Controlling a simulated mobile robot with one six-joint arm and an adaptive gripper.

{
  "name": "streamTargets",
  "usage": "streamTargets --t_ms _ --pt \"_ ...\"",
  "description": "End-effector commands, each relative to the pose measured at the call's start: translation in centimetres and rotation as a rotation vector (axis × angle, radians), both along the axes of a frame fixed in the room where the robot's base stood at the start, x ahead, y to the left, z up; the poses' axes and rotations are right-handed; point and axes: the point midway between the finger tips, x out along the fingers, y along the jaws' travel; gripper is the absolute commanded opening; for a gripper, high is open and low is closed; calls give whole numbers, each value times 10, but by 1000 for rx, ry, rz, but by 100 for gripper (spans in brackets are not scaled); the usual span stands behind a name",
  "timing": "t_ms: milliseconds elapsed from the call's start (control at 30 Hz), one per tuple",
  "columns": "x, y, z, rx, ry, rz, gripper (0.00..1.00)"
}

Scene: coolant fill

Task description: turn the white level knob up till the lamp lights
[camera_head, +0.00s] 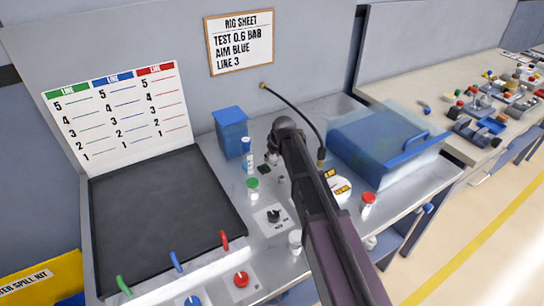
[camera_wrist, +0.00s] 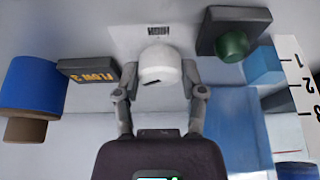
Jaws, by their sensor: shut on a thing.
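The white level knob (camera_wrist: 160,66) is in the upper middle of the wrist view, with a short dark mark on its face. My gripper (camera_wrist: 160,82) is shut on it, one finger at each side. A dark green round piece on a black box (camera_wrist: 232,46), perhaps the lamp, is to the right of the knob and looks dark. In the head view my gripper (camera_head: 270,157) is at the far side of the bench, partly hidden by my arm. I cannot make out the knob there.
A box marked FLOW 3 (camera_wrist: 88,70) is left of the knob in the wrist view. A numbered scale (camera_wrist: 300,95) is at the right. In the head view, a blue container (camera_head: 231,132) and a blue-lidded box (camera_head: 385,140) flank my arm. The dark panel (camera_head: 160,225) is clear.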

Motion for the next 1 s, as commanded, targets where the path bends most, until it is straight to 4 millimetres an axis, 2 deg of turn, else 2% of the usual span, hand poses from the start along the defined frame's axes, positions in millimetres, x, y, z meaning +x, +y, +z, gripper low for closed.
streamTargets --t_ms 600,1000 --pt "-1 2 0 1 1 -363 6" --pt "-1 1 0 0 1 -456 6"
